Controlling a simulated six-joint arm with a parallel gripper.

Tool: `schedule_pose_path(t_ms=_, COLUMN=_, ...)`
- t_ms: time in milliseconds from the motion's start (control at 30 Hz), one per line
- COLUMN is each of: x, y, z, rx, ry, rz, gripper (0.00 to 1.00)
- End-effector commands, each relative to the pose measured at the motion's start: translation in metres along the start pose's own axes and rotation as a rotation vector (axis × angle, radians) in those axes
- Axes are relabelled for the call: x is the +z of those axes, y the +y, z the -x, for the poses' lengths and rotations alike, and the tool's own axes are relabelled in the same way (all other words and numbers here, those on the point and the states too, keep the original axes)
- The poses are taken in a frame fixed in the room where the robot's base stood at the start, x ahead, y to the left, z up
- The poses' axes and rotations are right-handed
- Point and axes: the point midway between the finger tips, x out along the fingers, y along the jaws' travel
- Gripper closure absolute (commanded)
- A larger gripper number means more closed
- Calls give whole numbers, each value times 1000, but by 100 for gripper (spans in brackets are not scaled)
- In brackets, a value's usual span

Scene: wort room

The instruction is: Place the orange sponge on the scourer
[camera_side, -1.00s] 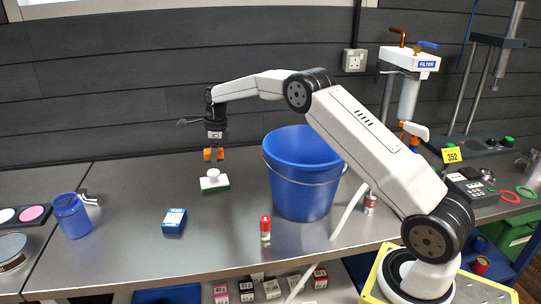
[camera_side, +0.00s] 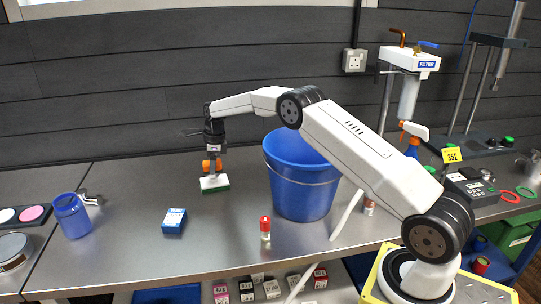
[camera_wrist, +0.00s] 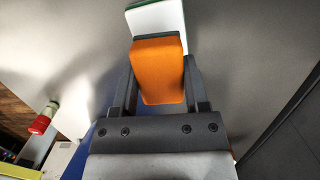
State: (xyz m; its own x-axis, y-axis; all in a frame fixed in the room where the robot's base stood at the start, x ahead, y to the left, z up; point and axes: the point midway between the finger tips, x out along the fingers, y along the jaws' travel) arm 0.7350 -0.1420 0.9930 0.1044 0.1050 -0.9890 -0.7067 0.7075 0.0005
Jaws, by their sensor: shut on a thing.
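The orange sponge (camera_wrist: 160,72) is held between the two fingers of my gripper (camera_wrist: 158,85) in the wrist view. In the side view my gripper (camera_side: 213,165) points down with the orange sponge (camera_side: 207,165) at its tips. The scourer (camera_side: 214,184), white above with a green base, lies on the bench directly under the gripper. In the wrist view the scourer (camera_wrist: 157,17) shows just beyond the sponge and is partly covered by it. I cannot tell whether the sponge touches the scourer. The scourer's knob is hidden in the side view.
A blue bucket (camera_side: 303,195) stands right of the scourer. A blue box (camera_side: 174,221) lies in front on the left, and a red-capped vial (camera_side: 265,229) stands in front of the bucket. A blue cup (camera_side: 72,216) is further left. The bench between box and scourer is clear.

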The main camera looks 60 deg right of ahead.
Motion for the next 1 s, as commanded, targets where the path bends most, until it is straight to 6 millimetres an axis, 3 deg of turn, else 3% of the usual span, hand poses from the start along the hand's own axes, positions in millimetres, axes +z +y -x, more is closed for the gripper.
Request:
schedule_pose_path(t_ms=367, x=0, y=0, z=-3, rx=0, ry=0, rz=0, gripper=98)
schedule_pose_path(t_ms=400, x=0, y=0, z=-3, rx=0, ry=0, rz=0, gripper=39)
schedule_pose_path(t_ms=500, x=0, y=0, z=-3, rx=-1, ry=0, rz=0, gripper=7)
schedule_pose_path(t_ms=1000, x=0, y=0, z=4, rx=-2, ry=-1, rz=0, gripper=7)
